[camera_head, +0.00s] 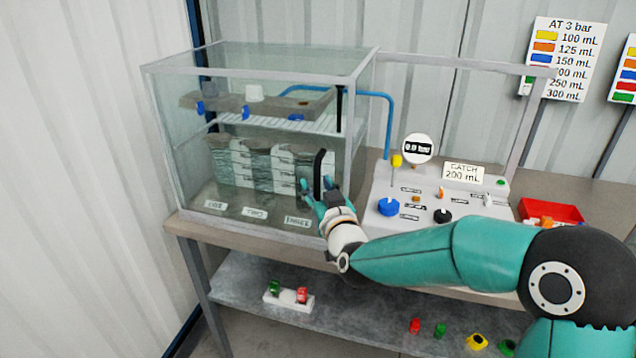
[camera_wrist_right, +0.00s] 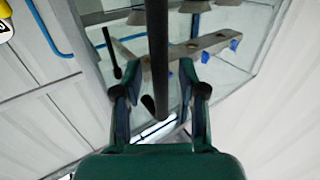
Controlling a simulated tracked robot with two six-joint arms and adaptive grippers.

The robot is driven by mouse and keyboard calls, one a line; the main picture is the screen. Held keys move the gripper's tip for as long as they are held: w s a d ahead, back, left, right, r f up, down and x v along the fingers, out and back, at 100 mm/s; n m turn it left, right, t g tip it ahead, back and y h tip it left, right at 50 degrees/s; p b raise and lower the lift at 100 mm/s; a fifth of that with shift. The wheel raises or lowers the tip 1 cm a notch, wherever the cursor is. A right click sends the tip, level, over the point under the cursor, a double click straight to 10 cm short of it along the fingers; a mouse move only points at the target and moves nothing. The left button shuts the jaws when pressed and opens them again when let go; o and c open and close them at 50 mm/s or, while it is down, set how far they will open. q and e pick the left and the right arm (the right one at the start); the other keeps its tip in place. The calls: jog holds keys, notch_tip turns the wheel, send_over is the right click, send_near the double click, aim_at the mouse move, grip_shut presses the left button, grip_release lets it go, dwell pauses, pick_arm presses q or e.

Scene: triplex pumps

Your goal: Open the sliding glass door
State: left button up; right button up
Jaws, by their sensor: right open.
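The glass case (camera_head: 255,130) stands on the left part of the bench, its front closed by clear panes. A black vertical bar handle (camera_head: 318,170) is at the right part of the front glass. My right gripper (camera_head: 321,192) is open at the handle's lower part. In the right wrist view the black handle (camera_wrist_right: 157,50) runs between the two spread fingers of my right gripper (camera_wrist_right: 159,76), with gaps on both sides. The door's edges are hard to tell in the clear glass. My left gripper is not in view.
Inside the case are layered blocks and a grey beam (camera_head: 230,103) with blue parts. Right of it are a control panel (camera_head: 385,222) with knobs and a gauge (camera_head: 419,148), and a red tray (camera_head: 553,209). A blue hose (camera_head: 389,120) runs out of the case.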

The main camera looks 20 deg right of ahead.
jog(key=shift+w, duration=0.2)
grip_shut()
dwell(0.4)
